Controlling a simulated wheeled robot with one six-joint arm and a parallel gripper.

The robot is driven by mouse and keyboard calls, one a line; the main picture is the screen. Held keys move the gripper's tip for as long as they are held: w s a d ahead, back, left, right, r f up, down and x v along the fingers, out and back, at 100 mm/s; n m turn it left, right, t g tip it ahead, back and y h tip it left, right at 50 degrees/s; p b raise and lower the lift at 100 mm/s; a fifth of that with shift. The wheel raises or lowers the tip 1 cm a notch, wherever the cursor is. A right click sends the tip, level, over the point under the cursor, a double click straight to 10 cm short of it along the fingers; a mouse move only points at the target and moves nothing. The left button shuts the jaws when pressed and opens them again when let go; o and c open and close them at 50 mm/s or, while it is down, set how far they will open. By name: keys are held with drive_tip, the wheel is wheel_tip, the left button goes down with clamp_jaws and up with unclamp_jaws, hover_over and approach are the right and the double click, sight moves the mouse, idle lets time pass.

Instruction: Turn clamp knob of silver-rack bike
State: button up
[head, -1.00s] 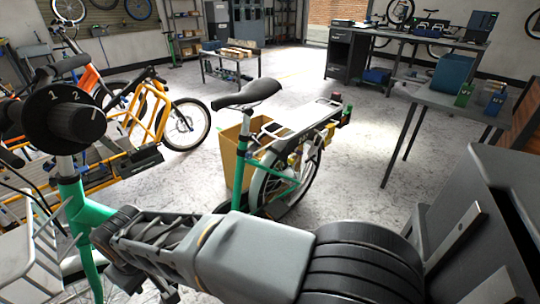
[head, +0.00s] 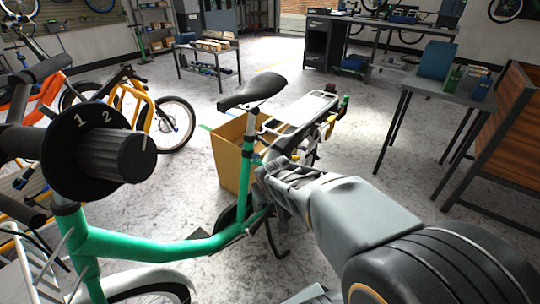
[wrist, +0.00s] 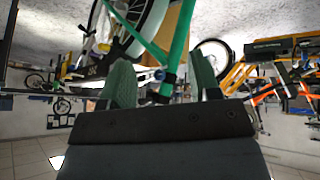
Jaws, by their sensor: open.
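The green bike with a silver rack (head: 300,108) stands ahead, its green frame (head: 150,248) running toward me. A large black knob (head: 118,155) on a disc marked 1 and 2 is close at the left, by the handlebar. My gripper (head: 268,182) is well right of this knob, low by the seat tube under the black saddle (head: 253,91). In the wrist view, which looks upside down, my gripper (wrist: 164,82) is open, with its two fingers apart. A green tube with a dark collar (wrist: 170,87) shows between or beyond them; I cannot tell whether they touch.
A cardboard box (head: 229,160) stands beyond the seat tube. An orange and yellow bike (head: 135,112) is at the left. A grey table (head: 436,87) and a wooden panel (head: 497,130) are at the right. Clear floor lies between.

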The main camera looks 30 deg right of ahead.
sight(258, 157)
drive_tip(key=w+d+f+n+t+y+p, duration=0.1)
drive_tip(key=w+d+f+n+t+y, duration=0.4)
drive_tip(key=w+d+t+y, duration=0.5)
drive_tip(key=shift+n, duration=0.6)
drive_tip(key=b+x, duration=0.1)
drive_tip(key=x, duration=0.3)
drive_tip(key=b+x, duration=0.1)
drive_tip(key=x, duration=0.6)
drive_tip(key=shift+w+d+r+b, duration=0.15)
drive_tip(key=shift+w+r+b, duration=0.2)
drive_tip(key=shift+w+b, duration=0.1)
drive_tip(key=shift+c, duration=0.4)
